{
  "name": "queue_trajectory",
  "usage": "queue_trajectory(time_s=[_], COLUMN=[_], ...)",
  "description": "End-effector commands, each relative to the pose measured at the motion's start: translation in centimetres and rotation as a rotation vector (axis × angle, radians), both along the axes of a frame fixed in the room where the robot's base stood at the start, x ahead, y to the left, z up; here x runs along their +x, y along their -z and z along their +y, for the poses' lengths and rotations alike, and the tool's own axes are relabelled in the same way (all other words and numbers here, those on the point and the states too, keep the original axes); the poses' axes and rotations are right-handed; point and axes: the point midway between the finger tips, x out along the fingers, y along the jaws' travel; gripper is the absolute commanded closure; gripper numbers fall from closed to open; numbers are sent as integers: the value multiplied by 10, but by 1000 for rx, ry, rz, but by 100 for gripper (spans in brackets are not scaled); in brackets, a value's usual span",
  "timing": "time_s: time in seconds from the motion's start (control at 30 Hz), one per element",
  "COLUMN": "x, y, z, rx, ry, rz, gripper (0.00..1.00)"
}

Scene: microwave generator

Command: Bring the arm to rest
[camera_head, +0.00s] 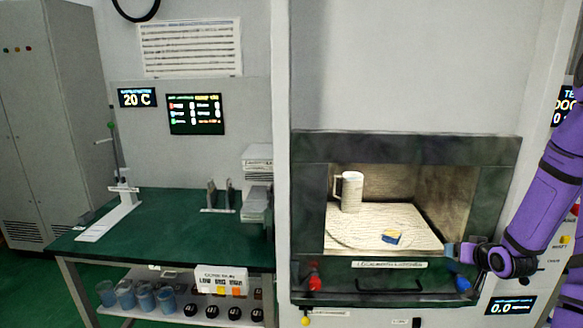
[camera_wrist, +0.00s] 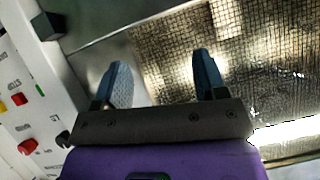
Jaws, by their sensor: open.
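My purple arm (camera_head: 545,205) comes in from the right in the head view. My gripper (camera_head: 452,250) is at the right front edge of the microwave chamber opening. In the wrist view my gripper (camera_wrist: 160,80) shows two blue fingers spread apart with nothing between them. Metal mesh and a pale surface lie beyond the fingers. I cannot tell whether the fingers touch anything.
The open chamber (camera_head: 430,245) holds a white mug (camera_head: 350,191) and a small blue and yellow block (camera_head: 391,237). A red knob (camera_head: 315,281) and a blue knob (camera_head: 462,284) sit below. A green table (camera_head: 170,225) stands left. Control buttons (camera_wrist: 18,99) show in the wrist view.

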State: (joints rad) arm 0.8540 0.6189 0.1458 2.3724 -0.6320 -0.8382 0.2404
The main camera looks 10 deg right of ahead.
Motion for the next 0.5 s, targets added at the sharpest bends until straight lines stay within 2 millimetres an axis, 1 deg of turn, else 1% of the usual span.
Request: queue_trajectory(time_s=[0.03,0.27,0.5], x=[4,9,-3], y=[-16,-77,-140], z=[7,38,80], rx=[-31,-139,-214], ry=[-10,-26,-27], rz=[23,145,248], gripper=[34,34,34])
